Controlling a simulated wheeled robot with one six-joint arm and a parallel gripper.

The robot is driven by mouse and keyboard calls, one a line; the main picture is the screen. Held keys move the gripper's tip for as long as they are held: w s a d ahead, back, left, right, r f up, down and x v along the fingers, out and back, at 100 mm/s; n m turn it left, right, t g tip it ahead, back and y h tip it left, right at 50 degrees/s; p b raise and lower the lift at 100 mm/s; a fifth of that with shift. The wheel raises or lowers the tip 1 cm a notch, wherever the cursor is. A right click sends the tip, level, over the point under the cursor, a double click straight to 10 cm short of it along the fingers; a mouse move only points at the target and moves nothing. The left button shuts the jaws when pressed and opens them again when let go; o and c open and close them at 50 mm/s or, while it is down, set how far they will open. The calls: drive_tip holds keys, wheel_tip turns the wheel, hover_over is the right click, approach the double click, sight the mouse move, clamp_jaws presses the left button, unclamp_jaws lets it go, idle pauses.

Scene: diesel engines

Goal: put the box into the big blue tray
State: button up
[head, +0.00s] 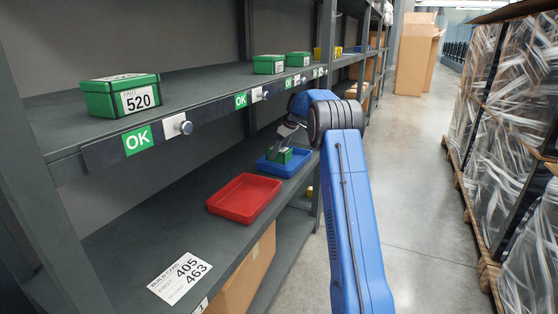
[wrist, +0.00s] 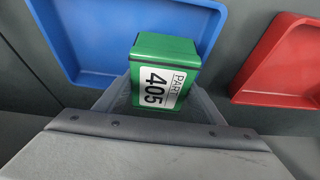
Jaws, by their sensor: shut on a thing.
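The green box (wrist: 165,65) has a white label reading PART 405. My gripper (wrist: 158,95) is shut on it, one finger on each side. In the head view the box (head: 281,155) shows small at the end of my arm, over the blue tray (head: 296,166). In the wrist view the blue tray (wrist: 75,45) lies behind and below the box. I cannot tell whether the box touches the tray floor.
A red tray (head: 244,197) sits next to the blue one on the lower shelf; a card (head: 180,277) reading 405 and 463 lies nearer. The upper shelf holds a green box labelled 520 (head: 122,96) and other green boxes (head: 269,64). Wrapped pallets (head: 505,130) stand right of the aisle.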

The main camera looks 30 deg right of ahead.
sight(283, 149)
drive_tip(key=shift+f, duration=2.15)
drive_tip(key=o, duration=1.1)
drive_tip(key=shift+f, duration=0.15)
drive_tip(key=shift+o, duration=0.4)
drive_tip(key=shift+v, duration=3.9)
